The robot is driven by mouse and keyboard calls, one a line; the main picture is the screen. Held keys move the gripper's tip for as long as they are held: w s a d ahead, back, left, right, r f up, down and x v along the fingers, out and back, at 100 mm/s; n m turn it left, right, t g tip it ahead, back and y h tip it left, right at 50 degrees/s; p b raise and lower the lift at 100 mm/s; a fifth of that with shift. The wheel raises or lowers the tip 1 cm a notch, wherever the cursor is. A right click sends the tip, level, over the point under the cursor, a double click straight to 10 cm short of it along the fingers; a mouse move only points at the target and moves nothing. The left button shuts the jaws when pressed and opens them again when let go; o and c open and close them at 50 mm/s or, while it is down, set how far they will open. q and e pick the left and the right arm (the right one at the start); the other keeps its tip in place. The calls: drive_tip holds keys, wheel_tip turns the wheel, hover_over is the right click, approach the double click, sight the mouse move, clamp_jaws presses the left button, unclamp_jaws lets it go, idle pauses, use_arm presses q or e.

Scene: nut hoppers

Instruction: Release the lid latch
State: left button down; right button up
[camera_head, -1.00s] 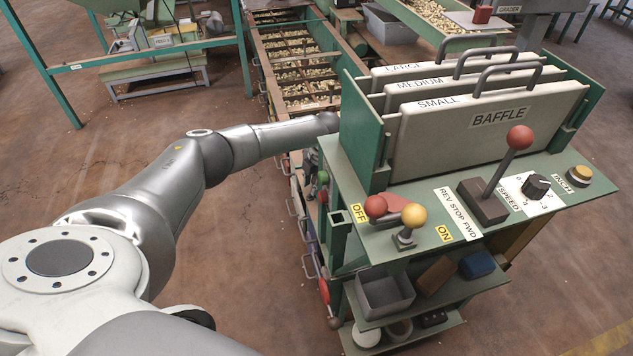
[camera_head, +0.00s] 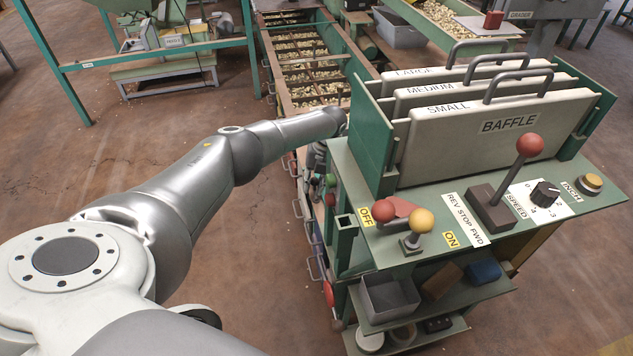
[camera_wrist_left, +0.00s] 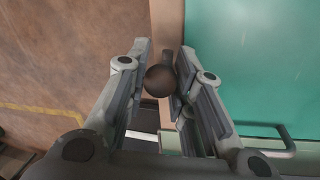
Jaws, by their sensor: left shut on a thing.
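My left gripper (camera_wrist_left: 163,58) shows in the left wrist view, its two fingers closed around a dark ball knob (camera_wrist_left: 159,81). The knob sits by the edge of a green panel (camera_wrist_left: 250,65); its mount is mostly hidden. I cannot tell how it links to the lid latch. In the head view my left arm reaches to the far left side of the green control stand (camera_head: 480,232), and its gripper is mostly hidden there behind the arm and stand. My right gripper is not in view.
The stand carries baffle plates (camera_head: 495,140), a red-knobbed lever (camera_head: 529,145), a yellow-knobbed lever (camera_head: 421,220) and a speed dial (camera_head: 545,193). Open brown floor (camera_head: 100,150) lies left of the stand.

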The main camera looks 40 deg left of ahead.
use_arm(q)
drive_tip(key=shift+s+a+n, duration=0.1)
drive_tip(key=shift+n, duration=0.5)
drive_tip(key=c, duration=1.3)
unclamp_jaws()
drive_tip(key=shift+c, duration=0.2)
drive_tip(key=shift+o, duration=0.7)
wheel_tip(320, 180, up, 12)
drive_tip(key=w+d, duration=0.1)
drive_tip(key=shift+w+d, duration=0.2)
drive_tip(key=shift+d, duration=0.2)
drive_tip(key=shift+f, duration=0.2)
